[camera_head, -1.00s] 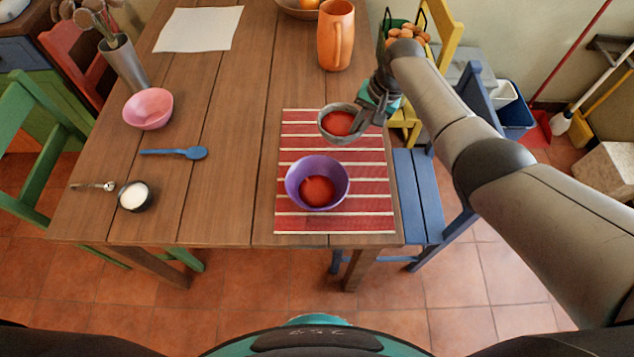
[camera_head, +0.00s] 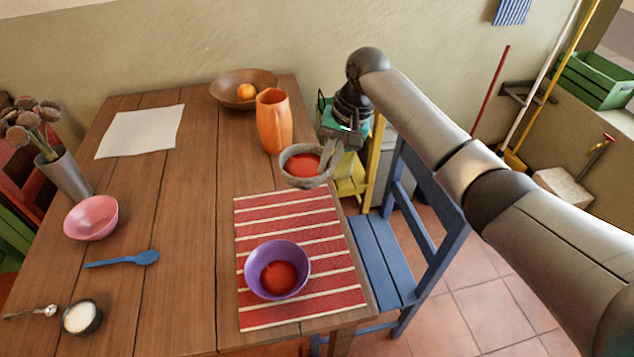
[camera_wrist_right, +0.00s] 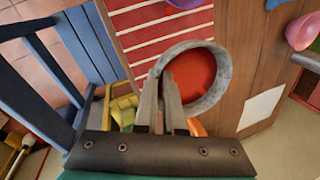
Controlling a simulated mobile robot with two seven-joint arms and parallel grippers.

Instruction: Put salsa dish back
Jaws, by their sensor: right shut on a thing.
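The salsa dish (camera_head: 303,167) is a grey, stone-like bowl with red salsa in it. My right gripper (camera_head: 329,160) is shut on its right rim and holds it near the table's right edge, beyond the striped mat. In the right wrist view the dish (camera_wrist_right: 222,78) shows from above, with the fingers (camera_wrist_right: 166,95) at its rim. I cannot tell whether the dish touches the table. A purple bowl (camera_head: 262,255) with red salsa in it stands on the red striped mat (camera_head: 325,285). My left gripper is not in view.
An orange jug (camera_head: 273,122) stands just behind the dish, and a wooden bowl (camera_head: 228,92) with an orange fruit is behind it. A pink bowl (camera_head: 90,218), blue spoon (camera_head: 125,260) and small white-filled dish (camera_head: 81,318) lie left. A blue chair (camera_head: 385,260) is at the right.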

